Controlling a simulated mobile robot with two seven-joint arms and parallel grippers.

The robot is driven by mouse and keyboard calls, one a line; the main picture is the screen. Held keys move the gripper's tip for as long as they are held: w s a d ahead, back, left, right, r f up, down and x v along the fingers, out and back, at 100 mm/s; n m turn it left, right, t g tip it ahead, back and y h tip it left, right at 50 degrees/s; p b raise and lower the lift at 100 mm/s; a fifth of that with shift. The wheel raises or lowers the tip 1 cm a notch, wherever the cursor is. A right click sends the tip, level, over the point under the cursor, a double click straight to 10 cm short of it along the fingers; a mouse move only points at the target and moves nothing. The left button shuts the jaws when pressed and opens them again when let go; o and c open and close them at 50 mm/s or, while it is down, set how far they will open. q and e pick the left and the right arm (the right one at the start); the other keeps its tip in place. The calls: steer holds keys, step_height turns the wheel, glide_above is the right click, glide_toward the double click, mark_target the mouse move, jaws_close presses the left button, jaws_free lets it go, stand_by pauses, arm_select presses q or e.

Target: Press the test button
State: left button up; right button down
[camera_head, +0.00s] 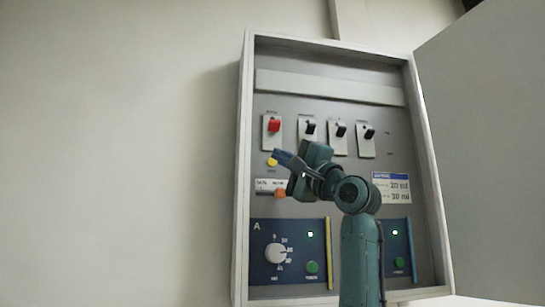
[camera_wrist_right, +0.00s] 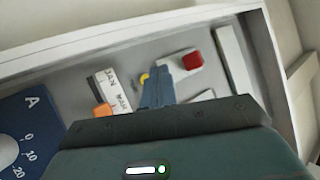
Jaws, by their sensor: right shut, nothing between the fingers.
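A small round yellow button (camera_head: 272,162), which looks like the test button, sits on the grey panel below a red switch (camera_head: 273,125). It also shows in the right wrist view (camera_wrist_right: 144,78), partly hidden behind the fingers. My right gripper (camera_head: 280,155) is shut and empty, its blue fingertips pointing at the panel right beside the yellow button. In the right wrist view the closed fingers (camera_wrist_right: 157,74) overlap the button's edge. I cannot tell whether they touch it. My left gripper is out of view.
The open cabinet (camera_head: 246,160) has its door (camera_head: 490,150) swung out at the right. Several black-lever switches (camera_head: 338,130) are right of the red one. An orange slider knob (camera_head: 280,194) is just below the yellow button. A dial (camera_head: 276,253) and green button (camera_head: 312,267) sit lower.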

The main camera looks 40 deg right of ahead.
mark_target(272, 162)
steer(key=shift+w+d+p, duration=0.2)
steer(key=shift+w+d, duration=0.05)
steer(key=shift+w, duration=0.25)
steer(key=shift+w+d+p, duration=0.15)
steer(key=shift+w+d, duration=0.1)
steer(key=shift+w, duration=0.2)
stand_by(1.4)
steer(key=shift+w+d+r, duration=0.1)
steer(key=shift+w, duration=0.05)
steer(key=shift+w+d, duration=0.15)
steer(key=shift+w, duration=0.1)
steer(key=shift+w+d+p, duration=0.15)
steer(key=shift+w+p, duration=0.15)
steer(key=shift+p, duration=0.2)
stand_by(0.3)
steer(key=shift+s, duration=0.15)
stand_by(0.3)
steer(key=shift+s+a+b, duration=0.35)
steer(key=shift+s+a, duration=0.05)
steer(key=shift+s, duration=0.1)
